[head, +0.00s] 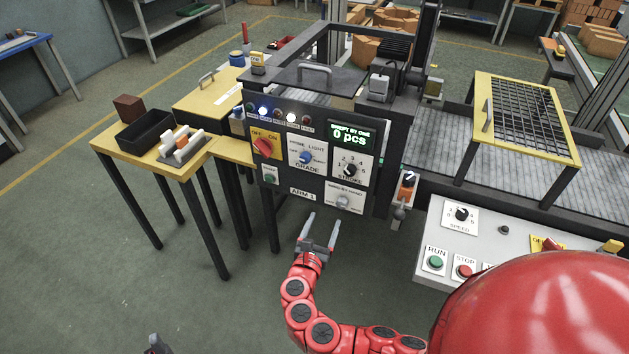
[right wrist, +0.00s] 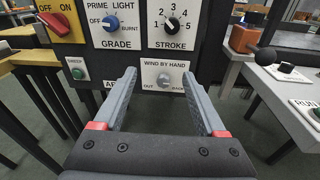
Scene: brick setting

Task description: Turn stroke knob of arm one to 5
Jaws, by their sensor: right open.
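The stroke knob (head: 351,170) is a black dial on a white plate numbered 1 to 5, on the front of the dark arm 1 panel (head: 270,190). It also shows at the top of the right wrist view (right wrist: 172,24); its exact setting is too small to read surely. My right gripper (head: 322,222) is open and empty, in front of and below the panel. In the right wrist view its fingers (right wrist: 159,76) point toward the wind-by-hand knob (right wrist: 162,80), below the stroke knob, with nothing between them. A small part of my left gripper (head: 154,346) shows at the bottom edge.
The blue grade knob (head: 306,157) and red off/on switch (head: 264,146) sit left of the stroke knob. A display (head: 350,136) above it reads 0 pcs. A control box (head: 435,245) with run and stop buttons stands at the right. A yellow table (head: 140,148) is at the left.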

